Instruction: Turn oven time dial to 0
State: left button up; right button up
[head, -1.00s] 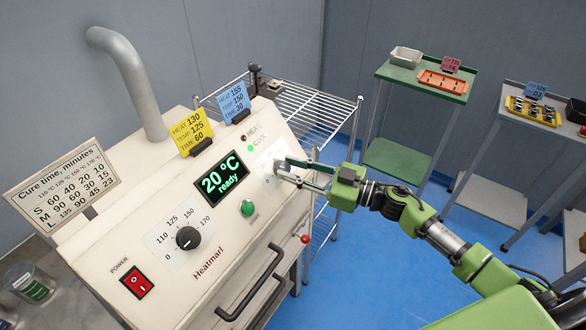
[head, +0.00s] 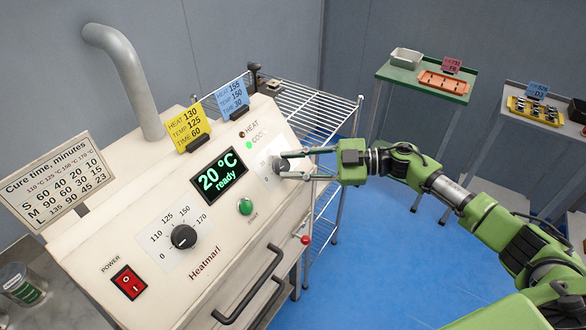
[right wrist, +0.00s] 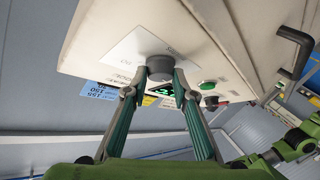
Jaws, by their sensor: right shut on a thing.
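The oven (head: 165,262) is a cream box with a sloped panel. Its time dial (head: 281,164) is a dark knob on a white scale plate at the panel's right end; most of the scale is hidden behind my gripper. My right gripper (head: 291,165) reaches in from the right with its fingers on either side of the dial. In the right wrist view, the fingertips (right wrist: 159,78) are shut on the grey dial (right wrist: 159,66). The pointer mark and its setting cannot be read. My left gripper is not in view.
The temperature dial (head: 184,237), green start button (head: 246,207), red power switch (head: 129,282) and a "20 °C ready" display (head: 219,181) are on the panel. Black handles (head: 255,285) stick out in front. A wire rack (head: 315,110) stands behind.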

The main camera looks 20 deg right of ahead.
jog(key=shift+w+n+g+b, duration=0.1)
jog(key=shift+n+g+b, duration=0.25)
jog(key=shift+n+g, duration=0.8)
jog(key=shift+r+n, duration=0.1)
jog(key=shift+n, duration=0.35)
jog(key=o, duration=1.1)
jog(key=v, duration=1.2)
jog(key=shift+r, duration=0.15)
